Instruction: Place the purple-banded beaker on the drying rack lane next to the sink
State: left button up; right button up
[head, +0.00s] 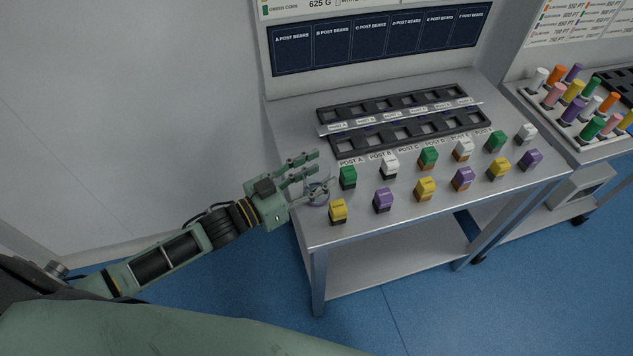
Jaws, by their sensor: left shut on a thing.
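My left gripper (320,172) reaches in from the left to the left edge of a metal table. It is shut on a small round thing with a purple band (317,193), which looks like the purple-banded beaker. The fingers hide part of it, and I cannot tell whether its base touches the tabletop. My right gripper is not in view. No sink or drying rack shows in this view.
The metal table (300,120) carries a black slotted rack (405,132) and two rows of colored blocks, with a yellow block (338,212) close to the gripper. A cart with colored pegs (575,90) stands right. Blue floor (400,310) lies open in front.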

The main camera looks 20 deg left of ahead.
pick_arm(q)
jog(key=shift+r, duration=0.55)
notch_tip(320, 180, up, 3)
jog(key=shift+f, duration=0.1)
jog(key=s+d+r+b, duration=0.1)
jog(key=s+d+r, duration=0.1)
jog(key=d+r, duration=0.7)
jog(key=s+a+n+t+y, duration=0.4)
jog(key=a+n+y, duration=0.3)
jog(key=a+y, duration=0.45)
jog(key=s+a+f, duration=0.1)
jog(key=s+f, duration=0.2)
jog(key=s, duration=0.5)
jog(key=shift+a+f+n, duration=0.25)
jog(key=shift+f+n, duration=0.05)
jog(key=shift+h, duration=0.25)
